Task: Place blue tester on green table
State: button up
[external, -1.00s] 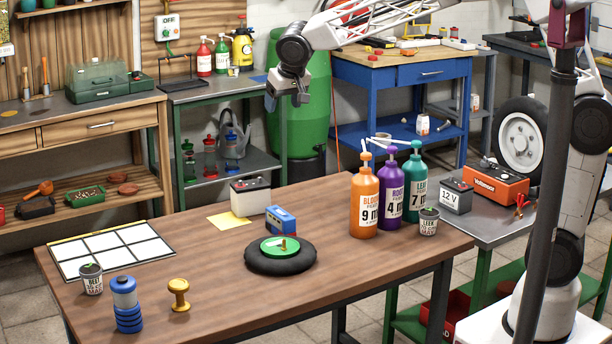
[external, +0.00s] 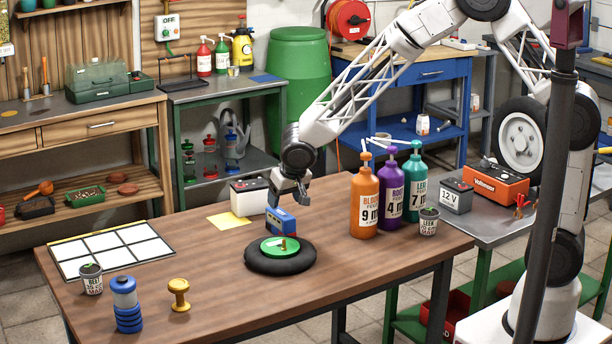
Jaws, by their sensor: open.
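The blue tester (external: 281,221), a small blue box with a pale panel, sits on the brown wooden table, just behind a black ring with a green disc (external: 281,247). My gripper (external: 288,201) is open and empty, pointing down just above the tester; whether its fingers reach around it is hard to tell. Two tables have green frames: a grey-topped one (external: 222,88) at the back left with a lower shelf, and a grey-topped one (external: 480,226) at the right.
A grey and white battery (external: 250,196) stands close behind the tester. Orange (external: 364,205), purple (external: 390,195) and teal bottles (external: 413,190) stand to its right. The right green-framed table holds a 12 V battery (external: 455,197) and a red-orange unit (external: 495,186). A yellow sheet (external: 228,221) lies flat.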

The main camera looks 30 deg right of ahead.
aim_at(280, 212)
jog(key=shift+f, duration=0.1)
jog(key=shift+x, duration=1.2)
jog(key=shift+w+f, duration=0.1)
jog(key=shift+x, duration=2.5)
jog(key=shift+a, duration=0.15)
jog(key=c, duration=1.2)
jog(key=shift+o, duration=0.2)
